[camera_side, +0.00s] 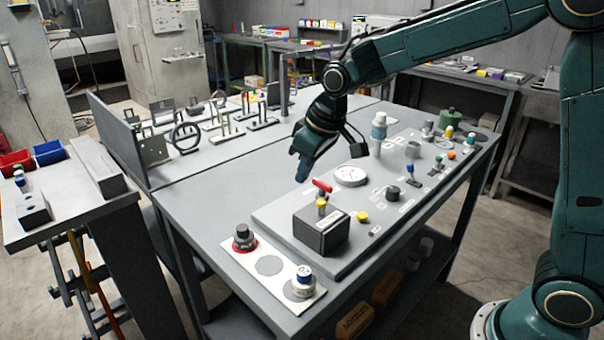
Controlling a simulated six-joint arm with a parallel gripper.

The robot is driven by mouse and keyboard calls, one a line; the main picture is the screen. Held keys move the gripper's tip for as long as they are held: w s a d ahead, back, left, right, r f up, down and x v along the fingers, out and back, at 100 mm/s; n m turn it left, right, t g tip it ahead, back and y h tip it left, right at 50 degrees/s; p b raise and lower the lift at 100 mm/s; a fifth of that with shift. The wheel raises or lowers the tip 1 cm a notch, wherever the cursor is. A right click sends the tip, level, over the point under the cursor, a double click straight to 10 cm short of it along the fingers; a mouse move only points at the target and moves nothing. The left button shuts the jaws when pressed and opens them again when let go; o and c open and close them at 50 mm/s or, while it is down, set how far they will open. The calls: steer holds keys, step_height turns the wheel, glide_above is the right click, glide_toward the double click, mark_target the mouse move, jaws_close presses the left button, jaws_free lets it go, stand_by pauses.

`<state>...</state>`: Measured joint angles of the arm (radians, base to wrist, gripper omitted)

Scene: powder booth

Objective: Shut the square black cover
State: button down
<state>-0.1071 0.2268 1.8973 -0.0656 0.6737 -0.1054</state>
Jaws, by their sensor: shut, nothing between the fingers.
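A square black box-shaped cover (321,236) stands near the front left end of the grey panel on the table. I cannot tell from this view whether the cover is hinged open or closed.
The grey panel (262,219) carries a round white gauge (351,175), a yellow button (362,216), a black knob (392,193) and a white-and-blue bottle (379,128). A white strip (238,256) with jars lies at front left.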

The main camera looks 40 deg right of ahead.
steer(key=v, duration=0.5)
steer(key=shift+r, duration=0.15)
steer(key=shift+s, duration=0.1)
steer(key=s+d+m+t, duration=0.1)
steer(key=s+d, duration=0.2)
steer(key=s, duration=1)
steer(key=s+d+r+m+h, duration=0.1)
steer(key=s+d+m, duration=0.1)
steer(key=s, duration=1.1)
steer(key=shift+d+t, duration=0.4)
steer(key=shift+d, duration=0.05)
